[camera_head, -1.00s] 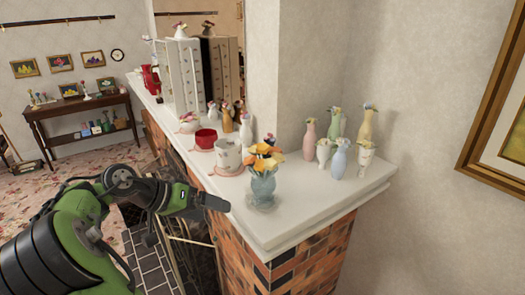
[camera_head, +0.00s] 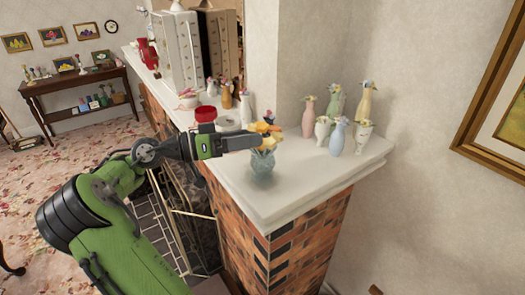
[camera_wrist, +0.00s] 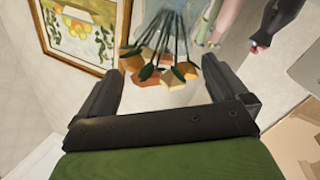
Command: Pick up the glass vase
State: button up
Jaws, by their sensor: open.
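The glass vase (camera_head: 262,167) is pale blue and stands upright near the front edge of the white mantel shelf. It holds orange and yellow flowers, which also show in the wrist view (camera_wrist: 158,68) with their dark stems. My gripper (camera_head: 254,141) is level with the flowers, and its dark fingers partly cover them in the head view. In the wrist view my gripper (camera_wrist: 163,55) is open, with the blooms between and just beyond its fingertips. It holds nothing.
The white mantel (camera_head: 300,182) tops a brick fireplace. A pink vase (camera_head: 308,118), a pale blue vase (camera_head: 338,137) and other small vases stand right of the glass vase. A red cup (camera_head: 205,114) stands behind my gripper. A framed picture (camera_head: 497,100) hangs at right.

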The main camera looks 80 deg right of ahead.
aim_at(264, 134)
jog(key=x, duration=0.4)
jog(key=shift+s+d+r, duration=0.1)
jog(key=shift+s+r, duration=0.1)
jog(key=shift+s, duration=0.15)
jog(key=shift+w, duration=0.2)
jog(key=shift+c, duration=0.8)
jog(key=c, duration=0.8)
